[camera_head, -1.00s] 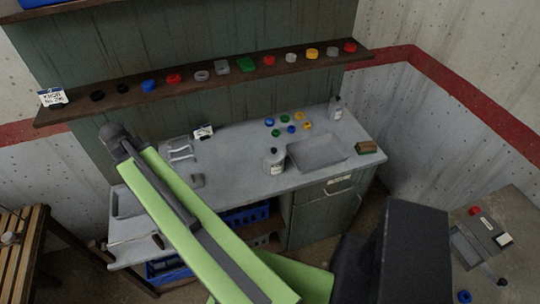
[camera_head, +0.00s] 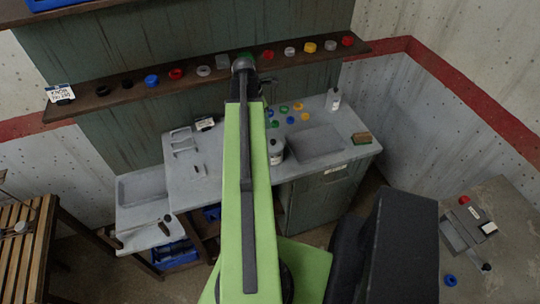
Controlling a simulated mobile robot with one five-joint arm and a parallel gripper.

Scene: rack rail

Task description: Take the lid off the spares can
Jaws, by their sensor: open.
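The spares can appears to be the pale round can (camera_head: 277,153) on the workbench, just left of the sunken tray. Its dark lid (camera_head: 275,142) with a small knob is on top, and a label shows on its side. My green arm passes just left of the can and covers part of its left edge. A dark part at the arm's far end, which looks like my gripper (camera_head: 267,84), is above and behind the can, apart from it. It is small and partly hidden by the arm; it looks open and empty.
A shelf (camera_head: 125,91) with several coloured rings and caps crosses the back wall near the arm's end. The bench holds a sunken tray (camera_head: 316,146), several small coloured pieces, a white bottle (camera_head: 334,100) and a brown block (camera_head: 361,138).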

